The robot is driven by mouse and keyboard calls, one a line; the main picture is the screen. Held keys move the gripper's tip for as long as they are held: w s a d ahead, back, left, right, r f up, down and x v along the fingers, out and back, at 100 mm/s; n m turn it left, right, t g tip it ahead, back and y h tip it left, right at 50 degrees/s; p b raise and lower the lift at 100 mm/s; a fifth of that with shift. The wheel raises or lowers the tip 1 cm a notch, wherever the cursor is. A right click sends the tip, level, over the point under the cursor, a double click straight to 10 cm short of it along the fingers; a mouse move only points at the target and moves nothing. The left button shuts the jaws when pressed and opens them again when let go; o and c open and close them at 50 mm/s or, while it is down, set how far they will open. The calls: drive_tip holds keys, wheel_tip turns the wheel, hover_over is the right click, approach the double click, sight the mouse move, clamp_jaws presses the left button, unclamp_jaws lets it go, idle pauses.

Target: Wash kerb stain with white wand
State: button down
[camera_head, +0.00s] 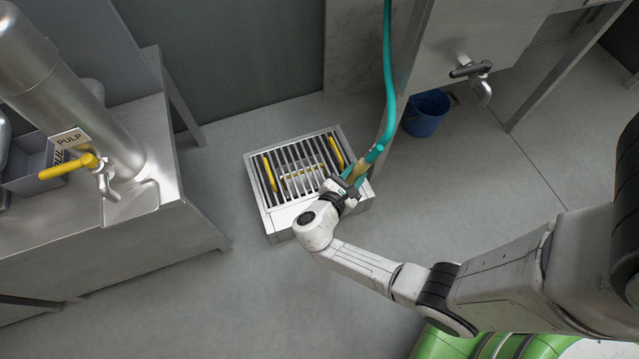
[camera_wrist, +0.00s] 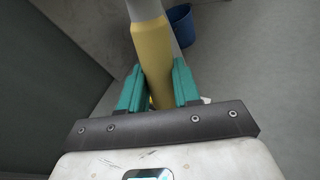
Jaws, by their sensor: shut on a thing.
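My gripper (camera_head: 350,183) is over the right side of a floor drain grate (camera_head: 290,172) set in a raised pale kerb (camera_head: 284,224). In the wrist view my gripper (camera_wrist: 158,88) has its teal fingers shut on the yellow grip of a wand (camera_wrist: 149,42). A pale grey-white tube continues beyond the grip. In the head view the wand's yellowish part (camera_head: 358,170) shows at the fingers, beside the lower end of a teal hose (camera_head: 387,70). My gripper hides part of the kerb's right side. I cannot make out a stain on the visible kerb.
A blue bucket (camera_head: 426,113) stands on the floor beneath a tap (camera_head: 474,72) at upper right. A steel bench (camera_head: 95,240) with a yellow-handled tap (camera_head: 85,165) and a PULP sign fills the left. Yellow pieces lie on the grate. The floor in front is clear.

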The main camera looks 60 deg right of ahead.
drive_tip(key=shift+w+a, duration=0.5)
drive_tip(key=shift+a, duration=0.25)
drive_tip(key=shift+d, duration=0.1)
drive_tip(key=shift+w+d+b, duration=0.3)
drive_tip(key=shift+w+d, duration=0.15)
drive_tip(key=shift+w, duration=0.25)
drive_tip(key=shift+w+d+b, duration=0.25)
drive_tip(key=shift+w+d, duration=0.2)
drive_tip(key=shift+w, duration=0.25)
drive_tip(key=shift+w+a, duration=0.1)
drive_tip(key=shift+a, duration=0.05)
drive_tip(key=shift+w+a, duration=0.15)
drive_tip(key=shift+a, duration=0.05)
